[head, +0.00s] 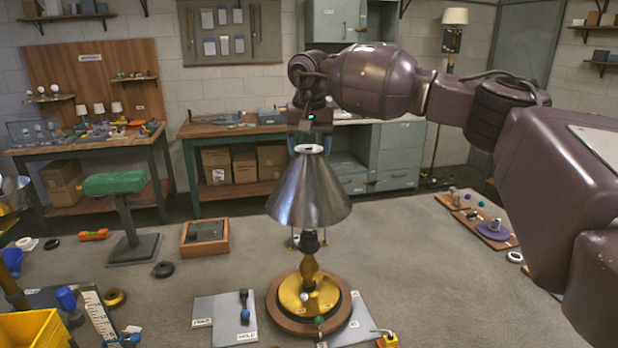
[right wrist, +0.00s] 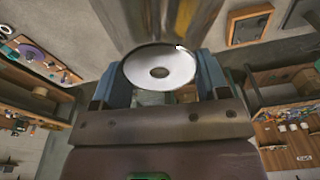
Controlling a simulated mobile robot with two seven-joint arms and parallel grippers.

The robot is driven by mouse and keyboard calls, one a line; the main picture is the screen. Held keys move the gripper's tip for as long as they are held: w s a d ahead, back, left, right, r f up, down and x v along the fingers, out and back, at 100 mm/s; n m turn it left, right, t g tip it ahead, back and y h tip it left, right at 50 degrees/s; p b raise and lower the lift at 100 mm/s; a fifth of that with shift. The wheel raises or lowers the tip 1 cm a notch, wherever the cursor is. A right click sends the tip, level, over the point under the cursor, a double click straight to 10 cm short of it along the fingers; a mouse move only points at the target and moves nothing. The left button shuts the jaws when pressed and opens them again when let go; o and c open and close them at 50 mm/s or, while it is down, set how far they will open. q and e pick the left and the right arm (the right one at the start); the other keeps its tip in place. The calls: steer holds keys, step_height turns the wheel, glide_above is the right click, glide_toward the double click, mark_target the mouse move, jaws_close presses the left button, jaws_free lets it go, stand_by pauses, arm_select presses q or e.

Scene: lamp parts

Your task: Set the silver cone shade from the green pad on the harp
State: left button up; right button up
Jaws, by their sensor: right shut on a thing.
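The silver cone shade (head: 308,195) is upright over the brass lamp (head: 309,290); its white top disc shows in the right wrist view (right wrist: 160,66). My right gripper (head: 310,146) points down and is shut on the shade's narrow top, with a blue finger on either side in the right wrist view (right wrist: 162,80). The harp is mostly hidden inside the shade; only parts near the dark socket (head: 309,241) show below the rim. I cannot tell whether the shade touches the harp. A green padded stand (head: 115,182) at the left is bare. My left gripper is out of view.
The lamp stands on a round wooden base (head: 283,318) between grey mats (head: 205,310). A wooden tray (head: 204,246) and a black ring (head: 163,269) lie to the left. Boards with small parts (head: 487,230) lie at the right. The grey surface right of the lamp is mostly clear.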

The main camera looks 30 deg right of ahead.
steer(key=shift+f, duration=1)
steer(key=shift+f+b, duration=0.65)
steer(key=shift+f, duration=1.55)
stand_by(1.6)
steer(key=o, duration=1.5)
